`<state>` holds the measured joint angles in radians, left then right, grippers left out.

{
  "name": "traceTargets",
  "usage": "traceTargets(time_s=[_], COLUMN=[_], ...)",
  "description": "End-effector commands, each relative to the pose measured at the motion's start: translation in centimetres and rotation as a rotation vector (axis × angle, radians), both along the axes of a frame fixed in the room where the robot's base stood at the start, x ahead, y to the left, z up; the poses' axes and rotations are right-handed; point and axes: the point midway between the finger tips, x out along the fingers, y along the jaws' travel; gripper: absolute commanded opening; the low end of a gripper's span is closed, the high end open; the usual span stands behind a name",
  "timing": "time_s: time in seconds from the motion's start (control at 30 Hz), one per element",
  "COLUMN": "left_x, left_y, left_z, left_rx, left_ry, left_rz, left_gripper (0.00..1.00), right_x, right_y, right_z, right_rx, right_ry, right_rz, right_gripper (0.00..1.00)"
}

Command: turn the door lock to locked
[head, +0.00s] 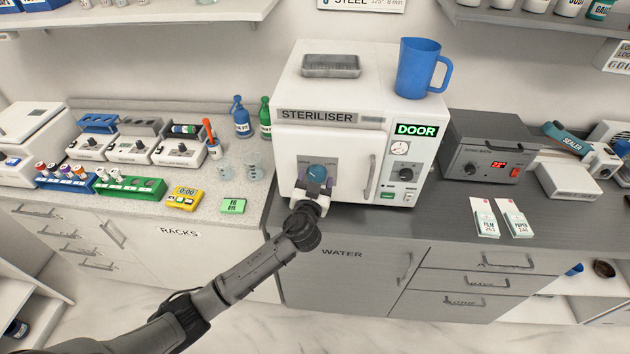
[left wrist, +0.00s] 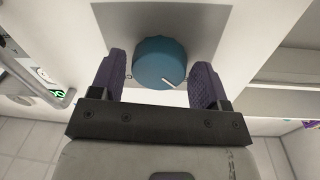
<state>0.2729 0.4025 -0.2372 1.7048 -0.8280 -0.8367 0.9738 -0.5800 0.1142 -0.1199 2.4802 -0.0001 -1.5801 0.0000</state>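The door lock is a round blue knob (head: 317,172) on a grey plate (head: 331,165) on the front of the white steriliser (head: 292,133). My left gripper (head: 315,190) is right at the knob. In the left wrist view the blue knob (left wrist: 161,62) sits between the two purple fingers of my left gripper (left wrist: 160,84), with a gap seen on each side. The lettering on the plate is too small to read. My right gripper is not in view.
The steriliser's door handle (head: 371,178) is right of the knob, and a lit DOOR sign (head: 416,130) is above its gauge. A blue jug (head: 420,68) and a metal tray (head: 331,66) stand on top. The counter front is clear below the door.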

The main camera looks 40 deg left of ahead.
Motion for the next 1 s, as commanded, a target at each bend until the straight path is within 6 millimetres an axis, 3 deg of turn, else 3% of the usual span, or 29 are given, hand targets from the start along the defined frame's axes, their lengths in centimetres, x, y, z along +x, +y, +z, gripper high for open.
traceTargets(time_s=[0.37,0.67,1.0], left_x=[0.0,0.0,-0.1], left_y=[0.0,0.0,0.1], left_z=[0.0,0.1,0.4], left_rx=[0.000,0.041,0.260], left_ry=[0.000,0.029,0.176], left_rz=[0.000,0.001,0.002], left_gripper=[0.33,0.33,0.33], right_x=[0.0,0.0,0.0], right_y=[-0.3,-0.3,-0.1], right_z=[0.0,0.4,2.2], right_rx=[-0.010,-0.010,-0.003], right_ry=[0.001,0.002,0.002], right_rz=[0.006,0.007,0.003], right_gripper=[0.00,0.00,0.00])
